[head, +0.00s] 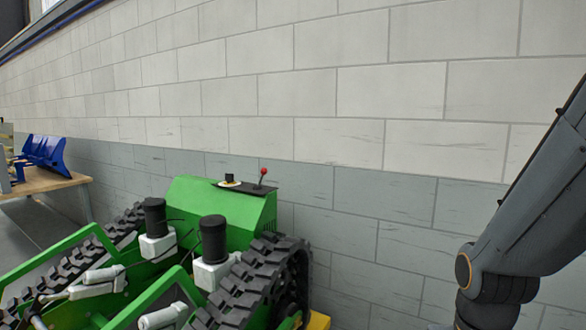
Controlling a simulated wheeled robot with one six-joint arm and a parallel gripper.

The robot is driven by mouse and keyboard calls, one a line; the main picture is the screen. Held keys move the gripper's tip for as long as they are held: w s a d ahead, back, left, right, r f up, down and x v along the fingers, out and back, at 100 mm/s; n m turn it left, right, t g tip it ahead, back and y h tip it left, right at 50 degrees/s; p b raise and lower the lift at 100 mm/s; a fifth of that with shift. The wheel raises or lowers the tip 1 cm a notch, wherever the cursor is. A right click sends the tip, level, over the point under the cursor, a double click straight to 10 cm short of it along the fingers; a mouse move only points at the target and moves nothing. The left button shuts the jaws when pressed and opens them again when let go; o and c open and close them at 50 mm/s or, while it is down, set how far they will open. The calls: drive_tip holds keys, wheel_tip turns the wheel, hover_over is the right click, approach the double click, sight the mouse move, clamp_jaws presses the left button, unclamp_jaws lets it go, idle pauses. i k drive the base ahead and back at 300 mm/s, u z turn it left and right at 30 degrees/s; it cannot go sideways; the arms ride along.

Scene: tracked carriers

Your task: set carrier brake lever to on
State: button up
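A green tracked carrier (240,233) stands in the lower left of the head view, close to the wall. On top of its green housing is a dark plate (250,187). A small lever with a red ball knob (263,172) rises from the right part of this plate and leans slightly. A black knob on a pale round base (229,181) sits to its left. I cannot read any on or off marking. My arm shows at the right edge, well apart from the carrier; my gripper is out of view.
A block wall (340,140), pale above and grey below, runs behind the carrier. Black rubber tracks (262,280) and black cylinders on white blocks (213,240) stand in front of the housing. A wooden table (45,182) with blue parts (42,155) is at the far left.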

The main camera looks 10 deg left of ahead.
sight(264, 170)
drive_tip(key=z, duration=0.05)
drive_tip(key=i, duration=0.85)
drive_tip(key=u, duration=0.6)
